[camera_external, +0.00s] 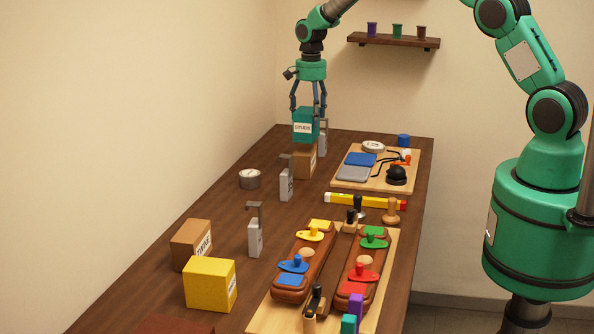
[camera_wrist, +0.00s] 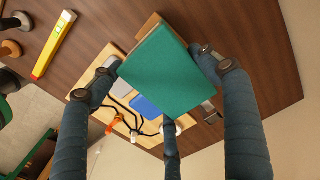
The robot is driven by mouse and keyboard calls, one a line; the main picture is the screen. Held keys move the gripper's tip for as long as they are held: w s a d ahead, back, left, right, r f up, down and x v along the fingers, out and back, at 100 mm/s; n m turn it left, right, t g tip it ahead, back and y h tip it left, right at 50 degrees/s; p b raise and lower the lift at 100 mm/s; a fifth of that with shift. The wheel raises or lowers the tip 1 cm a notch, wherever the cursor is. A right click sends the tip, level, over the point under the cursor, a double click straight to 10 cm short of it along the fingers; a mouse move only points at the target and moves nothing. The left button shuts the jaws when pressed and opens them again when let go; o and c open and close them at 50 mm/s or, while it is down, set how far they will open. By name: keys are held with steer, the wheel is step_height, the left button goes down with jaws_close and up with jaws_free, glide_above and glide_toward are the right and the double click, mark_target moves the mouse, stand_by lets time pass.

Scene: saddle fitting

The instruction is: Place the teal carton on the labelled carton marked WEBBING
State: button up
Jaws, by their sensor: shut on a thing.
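The teal carton (camera_external: 304,119) has a white label on its front and is upright in my gripper (camera_external: 306,108). The gripper's fingers are shut around its sides, and its top also fills the middle of the wrist view (camera_wrist: 168,72). A brown carton (camera_external: 304,163) stands directly below the teal one at the far end of the bench, with a label on its right side too small to read. In the picture the teal carton's bottom meets its top; I cannot tell whether they touch. In the wrist view only an edge of brown carton shows behind the teal one.
Grey metal stands (camera_external: 287,184) are beside and behind the brown carton. A round tin (camera_external: 249,179) sits to the left. A board (camera_external: 405,183) with pads and cables lies to the right. Another brown carton (camera_external: 191,245) and a yellow carton (camera_external: 210,285) stand in front.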

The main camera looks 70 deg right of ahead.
steer(key=shift+w+d, duration=0.25)
steer(key=shift+w, duration=0.15)
steer(key=shift+f, duration=1.75)
steer(key=shift+f, duration=0.15)
steer(key=o, duration=1.5)
step_height(320, 180, up, 12)
steer(key=shift+s+r, duration=0.1)
steer(key=shift+r, duration=0.05)
